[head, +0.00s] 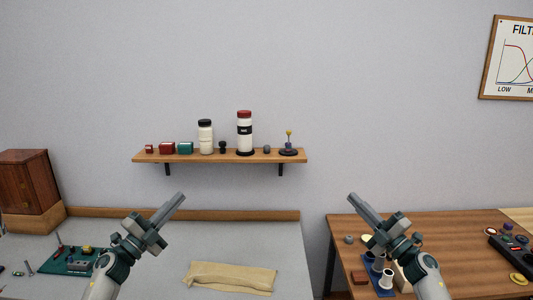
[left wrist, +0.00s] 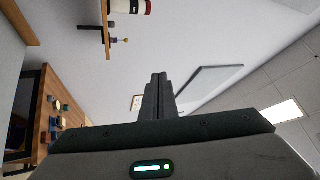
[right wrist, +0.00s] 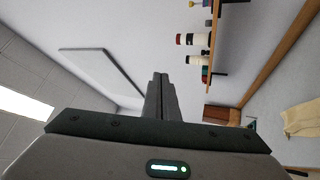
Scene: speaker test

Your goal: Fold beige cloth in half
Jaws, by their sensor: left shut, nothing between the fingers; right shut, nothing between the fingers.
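The beige cloth (head: 230,278) lies on the grey table top in the head view, low and between my two arms. It looks like a flat, wide strip with slightly uneven edges; I cannot tell how many layers it has. A part of the cloth (right wrist: 302,118) also shows at the right edge of the right wrist view. My left gripper (head: 181,197) is shut and empty, raised up and left of the cloth. My right gripper (head: 352,198) is shut and empty, raised to the right of the cloth, in front of the wooden table. Neither gripper touches the cloth.
A wall shelf (head: 270,156) holds bottles and small items. A wooden table (head: 460,235) at right bears a blue holder with white cups, knobs and a black device. A wooden cabinet (head: 28,180) stands far left.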

